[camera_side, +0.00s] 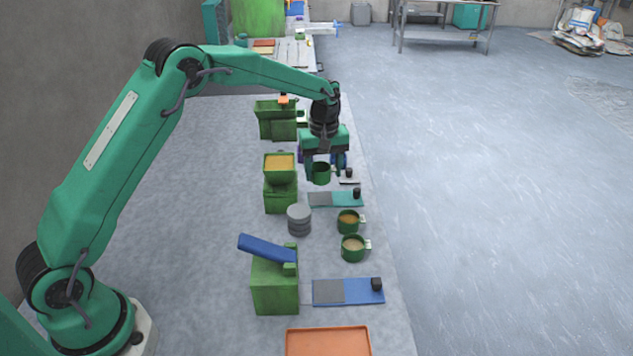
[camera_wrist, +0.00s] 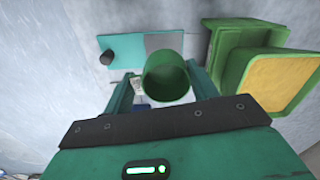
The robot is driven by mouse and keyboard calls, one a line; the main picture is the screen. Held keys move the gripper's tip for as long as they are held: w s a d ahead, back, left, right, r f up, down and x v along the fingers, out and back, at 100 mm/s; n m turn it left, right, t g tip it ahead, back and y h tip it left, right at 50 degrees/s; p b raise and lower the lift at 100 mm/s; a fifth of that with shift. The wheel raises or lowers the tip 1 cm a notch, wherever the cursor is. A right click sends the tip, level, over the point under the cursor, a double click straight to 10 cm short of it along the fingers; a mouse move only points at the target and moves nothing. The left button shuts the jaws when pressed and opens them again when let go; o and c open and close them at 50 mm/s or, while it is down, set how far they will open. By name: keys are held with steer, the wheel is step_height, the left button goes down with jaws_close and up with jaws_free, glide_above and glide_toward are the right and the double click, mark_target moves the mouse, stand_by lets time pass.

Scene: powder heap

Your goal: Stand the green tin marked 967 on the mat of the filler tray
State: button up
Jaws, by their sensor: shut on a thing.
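My gripper (camera_side: 323,165) is shut on a green tin (camera_side: 321,174) and holds it upright above the bench. In the wrist view the tin (camera_wrist: 166,80) sits between the two fingers, its open mouth showing a dark green inside. A white tag shows beside it, but its number is not legible. A teal tray (camera_side: 349,199) with a grey mat (camera_side: 322,199) lies nearer the side camera than the held tin. The tray (camera_wrist: 121,50) and its mat (camera_wrist: 164,41) also show in the wrist view, just beyond the tin. A green machine with a yellow-filled hopper (camera_side: 279,166) stands beside the tray.
Two green tins with powder, one orange-brown (camera_side: 348,221) and one tan (camera_side: 352,247), stand near the bench edge. Grey stacked discs (camera_side: 299,220) stand left of them. A blue tray (camera_side: 360,292), a blue-levered green machine (camera_side: 275,287) and an orange tray (camera_side: 328,342) are nearer the side camera.

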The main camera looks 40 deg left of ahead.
mark_target(322, 198)
steer(key=shift+f, duration=2.5)
steer(key=shift+f, duration=0.5)
steer(key=o, duration=1.4)
steer(key=shift+r, duration=3.55)
steer(key=shift+s, duration=0.1)
